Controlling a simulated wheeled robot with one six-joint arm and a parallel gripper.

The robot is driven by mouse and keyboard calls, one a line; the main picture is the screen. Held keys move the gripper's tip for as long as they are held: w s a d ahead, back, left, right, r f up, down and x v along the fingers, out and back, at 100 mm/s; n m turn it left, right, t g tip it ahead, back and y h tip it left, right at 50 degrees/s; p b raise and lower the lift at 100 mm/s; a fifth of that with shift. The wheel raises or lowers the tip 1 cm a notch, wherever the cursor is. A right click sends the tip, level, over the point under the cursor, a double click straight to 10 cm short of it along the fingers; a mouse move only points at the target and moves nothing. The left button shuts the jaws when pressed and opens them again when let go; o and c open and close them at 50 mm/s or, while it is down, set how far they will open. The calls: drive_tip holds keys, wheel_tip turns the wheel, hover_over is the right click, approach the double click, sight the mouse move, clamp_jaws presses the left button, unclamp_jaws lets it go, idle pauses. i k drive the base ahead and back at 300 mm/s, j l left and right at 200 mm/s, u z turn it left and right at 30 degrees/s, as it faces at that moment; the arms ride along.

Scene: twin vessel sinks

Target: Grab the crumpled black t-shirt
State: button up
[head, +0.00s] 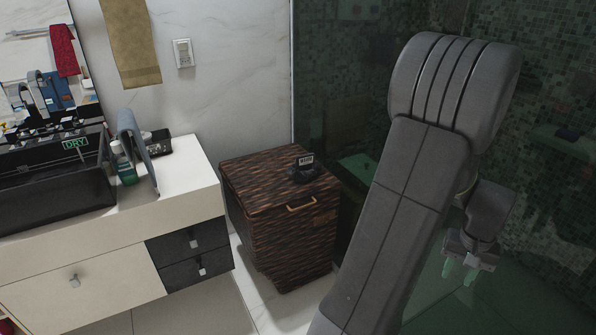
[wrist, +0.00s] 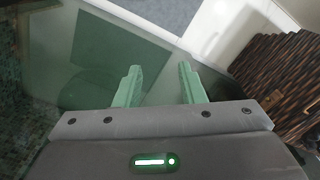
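I cannot make out a crumpled black t-shirt in either view. My gripper (head: 459,272) hangs at the right of the head view, in front of the dark green glass and mosaic wall. In the wrist view my gripper (wrist: 160,70) shows two green fingers spread apart with nothing between them. It is open and empty. A small black object (head: 303,172) with a light display or label lies on the lid of the brown woven hamper (head: 270,190). My arm hides part of the area to the right of the hamper.
A white vanity (head: 90,270) with dark drawers (head: 190,250) stands at the left. A tan towel (head: 130,40) hangs above. Light floor shows between vanity and hamper.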

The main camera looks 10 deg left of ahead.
sight(304, 166)
drive_tip(key=i+u, duration=0.25)
drive_tip(key=u, duration=0.15)
drive_tip(key=i+l+u, duration=0.1)
drive_tip(key=i+u, duration=0.15)
drive_tip(key=u, duration=0.15)
drive_tip(key=i+l+u, duration=0.15)
drive_tip(key=u, duration=0.25)
drive_tip(key=i+l+u, duration=0.25)
drive_tip(key=u, duration=0.15)
drive_tip(key=i+l, duration=0.2)
drive_tip(key=l, duration=0.15)
drive_tip(key=i+l+u, duration=0.1)
drive_tip(key=l, duration=0.25)
drive_tip(key=i+l, duration=0.3)
drive_tip(key=l+u, duration=0.05)
